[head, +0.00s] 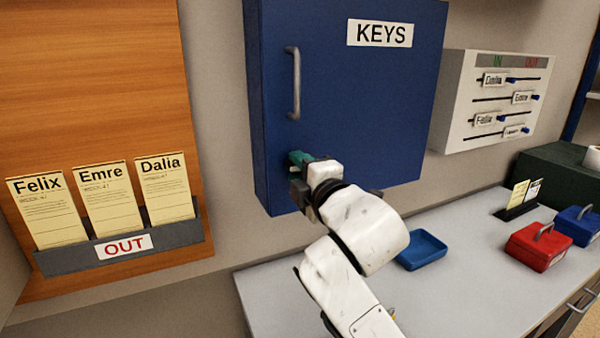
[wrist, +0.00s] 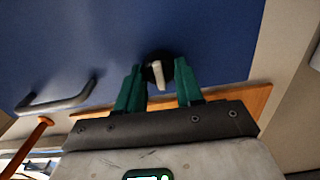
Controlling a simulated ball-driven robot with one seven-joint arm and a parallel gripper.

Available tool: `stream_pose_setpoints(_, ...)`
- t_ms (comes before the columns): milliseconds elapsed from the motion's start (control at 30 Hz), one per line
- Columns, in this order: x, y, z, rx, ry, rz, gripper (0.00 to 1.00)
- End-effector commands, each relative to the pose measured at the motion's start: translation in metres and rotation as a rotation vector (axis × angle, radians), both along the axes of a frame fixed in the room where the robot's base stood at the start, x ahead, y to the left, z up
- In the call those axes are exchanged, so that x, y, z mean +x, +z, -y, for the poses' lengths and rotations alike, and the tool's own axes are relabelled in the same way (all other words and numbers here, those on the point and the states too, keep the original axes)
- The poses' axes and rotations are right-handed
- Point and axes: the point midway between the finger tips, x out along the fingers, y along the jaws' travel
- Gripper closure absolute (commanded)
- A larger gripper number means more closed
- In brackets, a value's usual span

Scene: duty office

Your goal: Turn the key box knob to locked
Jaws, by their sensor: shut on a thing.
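The blue key box (head: 350,95) hangs on the wall and carries a white KEYS label (head: 380,33). Its knob shows in the wrist view (wrist: 157,73) as a dark round base with a pale grip bar, which runs nearly up and down in that picture. My gripper (head: 298,158) is at the lower left of the box door, below the handle. Its green fingers (wrist: 159,88) stand on both sides of the knob and are shut on it. In the head view my gripper hides the knob. I see no lock markings.
The metal door handle (head: 293,83) is just above my gripper. An OUT card rack (head: 125,245) hangs at left, and an IN/OUT slider board (head: 490,100) at right. A blue tray (head: 422,250) and a red box (head: 538,246) stand on the counter below (head: 270,290).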

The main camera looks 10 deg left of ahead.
Motion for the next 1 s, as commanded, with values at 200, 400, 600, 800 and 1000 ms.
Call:
stream_pose_setpoints(200,-0.0002,-0.0018,-0.001,-0.036,0.001,0.02,0.94)
stream_pose_setpoints(400,-0.0003,-0.0018,-0.0011,-0.041,0.001,0.024,0.94)
stream_pose_setpoints(600,-0.0003,-0.0019,-0.0012,-0.041,0.002,0.023,0.94)
stream_pose_setpoints(800,-0.0003,-0.0015,-0.001,-0.04,0.001,0.023,0.48)
stream_pose_setpoints(1000,-0.0001,-0.0008,-0.0005,-0.038,0.001,0.024,0.38)
